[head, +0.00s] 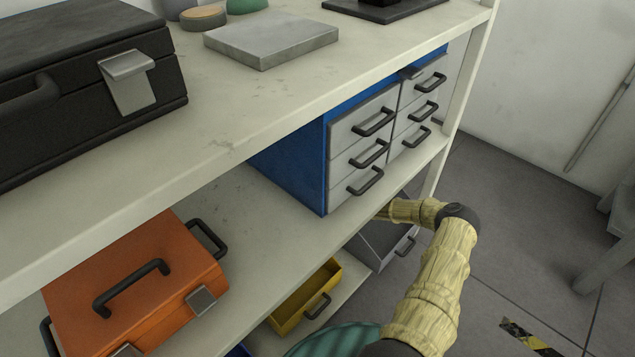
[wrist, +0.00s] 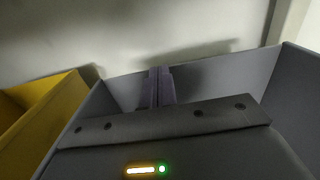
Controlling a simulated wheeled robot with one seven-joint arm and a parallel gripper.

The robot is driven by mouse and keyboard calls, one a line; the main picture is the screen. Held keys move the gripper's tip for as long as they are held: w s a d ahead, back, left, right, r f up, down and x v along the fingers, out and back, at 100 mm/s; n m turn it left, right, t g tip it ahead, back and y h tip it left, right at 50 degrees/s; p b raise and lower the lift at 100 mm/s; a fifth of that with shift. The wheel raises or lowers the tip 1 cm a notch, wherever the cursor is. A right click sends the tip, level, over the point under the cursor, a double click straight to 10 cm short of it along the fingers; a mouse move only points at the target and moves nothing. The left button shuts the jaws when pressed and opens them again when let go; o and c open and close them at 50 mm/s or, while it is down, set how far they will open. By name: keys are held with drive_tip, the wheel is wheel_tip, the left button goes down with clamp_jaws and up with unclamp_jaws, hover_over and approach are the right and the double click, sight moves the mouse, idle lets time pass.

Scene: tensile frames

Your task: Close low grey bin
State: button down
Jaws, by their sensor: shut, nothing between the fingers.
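The low grey bin (head: 381,247) is on the lowest shelf, right of the yellow bin, under the drawer unit. Its front with a dark handle (head: 406,246) faces the aisle, and it appears to stick out past the shelf edge. In the wrist view grey bin walls (wrist: 222,82) fill the middle and right. My gripper (wrist: 160,84) is shut and empty, its fingers pointing toward the far grey wall. I cannot tell whether the fingertips touch it. In the head view my arm reaches to the bin's back area, and the fingers are hidden there.
The yellow bin (head: 289,307) is left of the grey bin and also shows in the wrist view (wrist: 48,117). The orange case (head: 150,297) lies left.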

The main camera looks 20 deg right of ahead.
drive_tip(key=b+x, duration=0.1)
drive_tip(key=x, duration=0.6)
drive_tip(key=shift+w+r, duration=0.25)
drive_tip(key=shift+w, duration=0.1)
drive_tip(key=shift+a+r, duration=0.1)
drive_tip(key=shift+a, duration=0.1)
drive_tip(key=p+v, duration=0.8)
drive_tip(key=v, duration=0.6)
drive_tip(key=shift+s+d+f, duration=0.25)
drive_tip(key=shift+s+f, duration=0.05)
drive_tip(key=shift+f, duration=0.1)
